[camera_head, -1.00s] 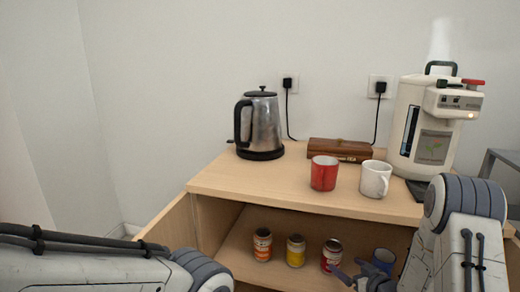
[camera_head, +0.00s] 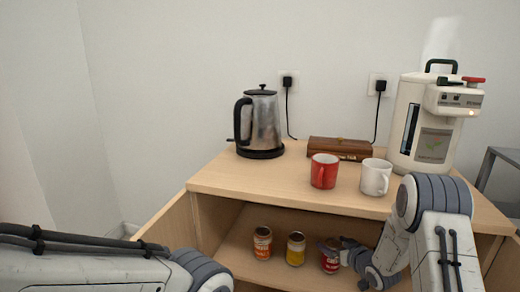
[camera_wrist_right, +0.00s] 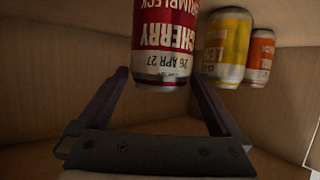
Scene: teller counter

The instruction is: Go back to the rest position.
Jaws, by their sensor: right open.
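My right gripper (camera_head: 334,248) is inside the open lower shelf, open, at the red cherry can (camera_head: 328,265). In the right wrist view the can (camera_wrist_right: 165,40), seen upside down, stands just beyond and between the two open fingers (camera_wrist_right: 158,78). I see no finger closed on it. In the head view the gripper partly covers the can. My left arm crosses the lower left of the head view, but its gripper is out of the picture.
A yellow can (camera_head: 296,250) and an orange can (camera_head: 262,243) stand left of the cherry can. The cabinet top (camera_head: 250,182) above holds a kettle (camera_head: 260,122), a brown box (camera_head: 340,149), a red mug (camera_head: 325,172), a white mug (camera_head: 375,178) and a water dispenser (camera_head: 430,140).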

